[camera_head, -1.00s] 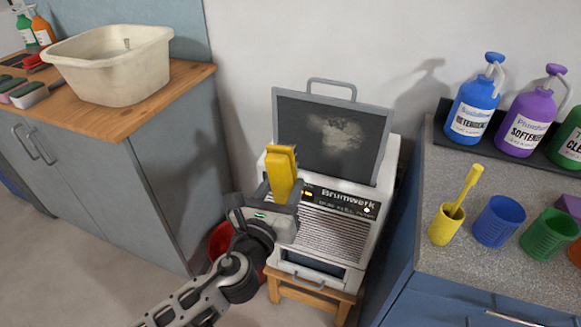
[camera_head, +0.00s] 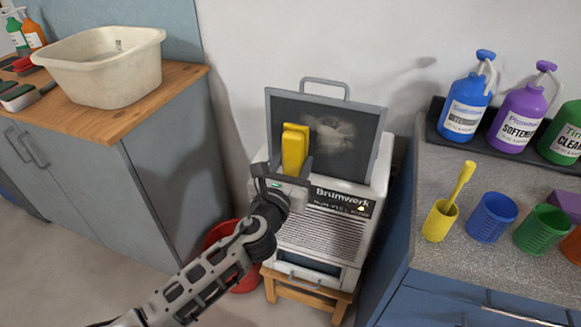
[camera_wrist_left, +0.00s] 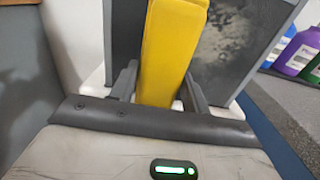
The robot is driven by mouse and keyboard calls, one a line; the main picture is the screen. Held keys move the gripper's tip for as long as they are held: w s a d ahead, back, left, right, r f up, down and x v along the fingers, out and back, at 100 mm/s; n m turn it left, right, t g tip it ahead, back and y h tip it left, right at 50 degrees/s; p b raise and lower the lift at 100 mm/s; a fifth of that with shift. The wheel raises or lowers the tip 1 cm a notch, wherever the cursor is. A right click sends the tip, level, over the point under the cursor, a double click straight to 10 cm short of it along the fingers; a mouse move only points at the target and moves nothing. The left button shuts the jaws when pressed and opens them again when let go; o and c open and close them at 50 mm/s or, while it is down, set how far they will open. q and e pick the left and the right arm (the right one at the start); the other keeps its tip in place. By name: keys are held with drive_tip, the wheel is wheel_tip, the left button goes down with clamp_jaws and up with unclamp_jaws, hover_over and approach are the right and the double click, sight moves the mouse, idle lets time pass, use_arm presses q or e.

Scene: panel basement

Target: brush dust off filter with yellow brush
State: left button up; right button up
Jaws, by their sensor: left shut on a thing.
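The filter (camera_head: 347,137) is a dark grey panel in a grey frame with a handle on top. It stands upright on the white Brumwerk machine (camera_head: 318,240), with a pale dust patch near its middle. My left gripper (camera_head: 288,176) is shut on the yellow brush (camera_head: 294,150) and holds it upright in front of the filter's left part. In the left wrist view the yellow brush (camera_wrist_left: 172,50) stands between the fingers, with the dusty filter (camera_wrist_left: 235,45) behind it. I cannot tell whether the brush touches the filter. My right gripper is not in view.
The machine stands on a wooden stool (camera_head: 300,292) beside a red bucket (camera_head: 245,280). At right, a counter (camera_head: 450,265) holds yellow, blue and green cups and several bottles. At left, a cream basin (camera_head: 105,70) sits on a wooden worktop (camera_head: 75,118).

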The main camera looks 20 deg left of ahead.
use_arm(q)
drive_tip(key=shift+w, duration=0.25)
idle(0.5)
drive_tip(key=shift+w, duration=0.7)
drive_tip(key=shift+d, duration=0.1)
